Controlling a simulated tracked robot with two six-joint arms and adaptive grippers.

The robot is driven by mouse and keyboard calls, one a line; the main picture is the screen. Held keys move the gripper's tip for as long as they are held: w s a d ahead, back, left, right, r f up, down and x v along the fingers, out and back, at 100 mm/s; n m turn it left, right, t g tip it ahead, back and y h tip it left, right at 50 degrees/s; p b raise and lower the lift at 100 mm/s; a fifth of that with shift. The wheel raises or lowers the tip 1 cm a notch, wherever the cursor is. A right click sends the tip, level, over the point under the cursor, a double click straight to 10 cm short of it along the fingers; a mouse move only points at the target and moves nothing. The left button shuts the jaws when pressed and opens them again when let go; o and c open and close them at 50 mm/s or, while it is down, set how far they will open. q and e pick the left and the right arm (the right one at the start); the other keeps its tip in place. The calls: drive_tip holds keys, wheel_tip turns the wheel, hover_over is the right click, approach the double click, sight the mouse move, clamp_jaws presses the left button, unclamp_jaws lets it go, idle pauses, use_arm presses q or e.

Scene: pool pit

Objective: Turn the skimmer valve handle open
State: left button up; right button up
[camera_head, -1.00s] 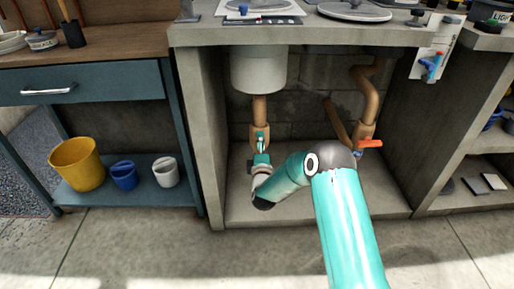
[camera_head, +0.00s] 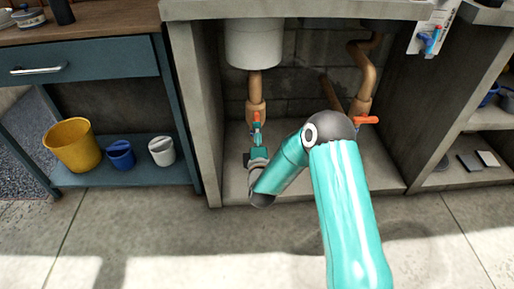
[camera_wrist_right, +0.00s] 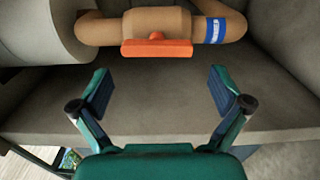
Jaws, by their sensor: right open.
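In the wrist view an orange valve handle (camera_wrist_right: 157,48) sits on a tan pipe (camera_wrist_right: 160,22) with a blue label and lies along the pipe. In the head view the handle (camera_head: 257,116) shows small and orange on the left tan pipe, below a pale round skimmer body (camera_head: 253,43). My right gripper (camera_wrist_right: 160,84) is open and empty. Its two fingers are spread, and the handle lies just beyond the gap between them, apart from the fingertips. In the head view this gripper (camera_head: 257,140) is just below the handle. My left gripper is not in view.
A second orange handle (camera_head: 366,120) on the right pipe (camera_head: 364,75) stands crosswise to it, near my right arm's elbow. Concrete side walls (camera_head: 187,110) and a slab above enclose the bay. Yellow (camera_head: 72,145), blue and white buckets stand on the left shelf.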

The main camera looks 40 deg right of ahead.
drive_tip(key=shift+v, duration=2.7)
drive_tip(key=shift+w, duration=0.1)
drive_tip(key=s+a+f+m+g+y+p, duration=0.1)
drive_tip(key=s+a+f+g+y, duration=0.25)
drive_tip(key=a+f, duration=0.4)
drive_tip(key=s+a+f+m+g+y+p, duration=0.1)
drive_tip(key=s+a+f+g+y+p, duration=0.1)
drive_tip(key=s+a+f+y, duration=0.45)
drive_tip(key=s+a+f+m+g+y, duration=0.2)
drive_tip(key=s+a+f+m+g, duration=0.1)
drive_tip(key=s+a+m+g, duration=0.4)
drive_tip(key=s+a+f+m+g+y, duration=0.1)
drive_tip(key=s+a+f+m+g, duration=0.3)
drive_tip(key=s, duration=0.6)
wheel_tip(320, 180, up, 39)
drive_tip(key=d+m+t+p, duration=0.1)
drive_tip(key=p, duration=3.7)
drive_tip(key=shift+w+t, duration=0.15)
drive_tip(key=shift+t, duration=0.2)
